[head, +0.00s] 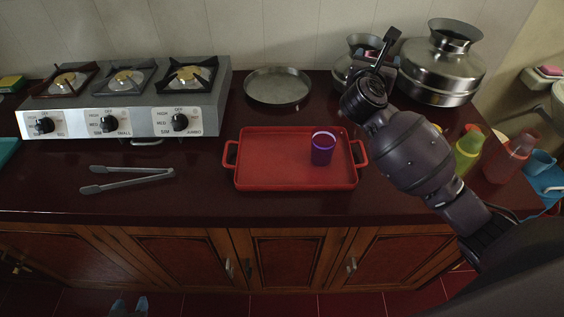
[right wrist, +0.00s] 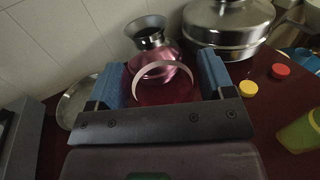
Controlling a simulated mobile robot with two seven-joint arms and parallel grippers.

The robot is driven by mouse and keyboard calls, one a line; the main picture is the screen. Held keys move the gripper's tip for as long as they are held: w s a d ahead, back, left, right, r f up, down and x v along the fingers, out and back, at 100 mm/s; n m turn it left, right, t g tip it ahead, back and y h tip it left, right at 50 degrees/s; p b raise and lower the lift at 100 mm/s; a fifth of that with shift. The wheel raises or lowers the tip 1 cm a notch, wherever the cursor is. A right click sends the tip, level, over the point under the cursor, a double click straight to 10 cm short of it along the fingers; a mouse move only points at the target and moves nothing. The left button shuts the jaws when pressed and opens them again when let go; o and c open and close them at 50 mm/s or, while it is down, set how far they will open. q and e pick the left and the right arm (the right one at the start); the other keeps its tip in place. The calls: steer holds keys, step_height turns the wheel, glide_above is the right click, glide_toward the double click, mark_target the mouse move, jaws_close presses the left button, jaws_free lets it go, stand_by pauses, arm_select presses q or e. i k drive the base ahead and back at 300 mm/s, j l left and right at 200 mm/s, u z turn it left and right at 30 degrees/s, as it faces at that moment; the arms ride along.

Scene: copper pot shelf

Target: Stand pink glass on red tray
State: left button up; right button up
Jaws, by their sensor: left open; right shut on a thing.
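The red tray (head: 265,160) lies flat on the dark counter, with a purple glass (head: 322,149) standing upright on its right part. My right gripper (head: 383,52) is at the back right of the tray, beyond its edge. In the right wrist view its blue fingers (right wrist: 165,85) are shut on the see-through pink glass (right wrist: 160,92), whose round rim shows between them. In the head view the pink glass is hidden behind my right arm. My left gripper (head: 130,305) shows only its blue fingertips at the bottom edge, apart and empty, in front of the cabinets.
A three-burner stove (head: 125,105) stands at the left, with tongs (head: 127,179) in front. A metal pan (head: 277,87) lies behind the tray. Metal pots (head: 441,65) stand at the back right. The tray's left part is bare.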

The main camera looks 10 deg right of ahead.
mark_target(269, 159)
steer(key=j, duration=1.4)
